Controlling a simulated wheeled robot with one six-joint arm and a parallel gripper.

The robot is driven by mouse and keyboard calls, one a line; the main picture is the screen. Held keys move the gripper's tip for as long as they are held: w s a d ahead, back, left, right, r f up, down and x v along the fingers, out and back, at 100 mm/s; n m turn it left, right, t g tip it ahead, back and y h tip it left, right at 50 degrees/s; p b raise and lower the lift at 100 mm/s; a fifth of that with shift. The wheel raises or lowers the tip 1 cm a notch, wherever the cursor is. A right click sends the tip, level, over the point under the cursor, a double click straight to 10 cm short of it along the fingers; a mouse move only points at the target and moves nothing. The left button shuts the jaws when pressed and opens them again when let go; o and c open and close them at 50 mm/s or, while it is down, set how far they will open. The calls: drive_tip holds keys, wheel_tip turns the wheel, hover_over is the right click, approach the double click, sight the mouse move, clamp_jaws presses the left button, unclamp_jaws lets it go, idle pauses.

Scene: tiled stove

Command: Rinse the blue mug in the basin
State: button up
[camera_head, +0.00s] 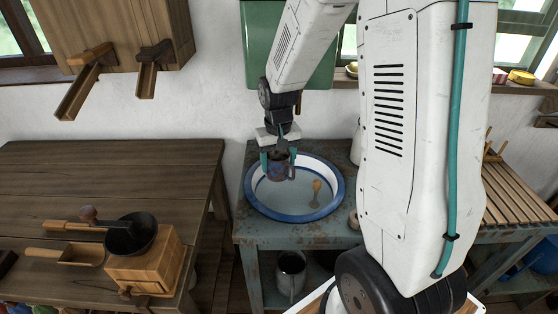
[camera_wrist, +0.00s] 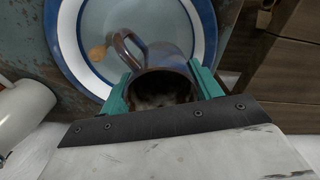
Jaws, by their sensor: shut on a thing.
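The blue mug (camera_head: 279,168) is held in my gripper (camera_head: 278,158) over the left part of the basin. The basin (camera_head: 334,201) is a wide white bowl with a blue rim, set on a worn blue-grey stand. In the wrist view, the mug (camera_wrist: 176,56) sits between the two green fingers of my gripper (camera_wrist: 162,88), its dark opening facing the camera and its brown handle on the left. The basin (camera_wrist: 68,50) shows beyond it. Whether the mug touches any water is not clear.
A wooden spoon-like thing (camera_head: 316,190) lies in the basin. A metal pot (camera_head: 291,270) stands on the shelf below. At the left, a wooden table (camera_head: 110,175) holds a coffee grinder (camera_head: 145,265) and a wooden scoop (camera_head: 75,256). A slatted rack (camera_head: 515,196) is at the right.

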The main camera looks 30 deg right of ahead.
sight(282, 168)
drive_tip(key=f, duration=0.1)
drive_tip(key=d+f, duration=0.1)
drive_tip(key=f, duration=0.1)
drive_tip(key=shift+s+d+f, duration=0.1)
drive_tip(key=shift+s+f, duration=0.05)
drive_tip(key=shift+f, duration=6.05)
drive_tip(key=shift+r, duration=7.5)
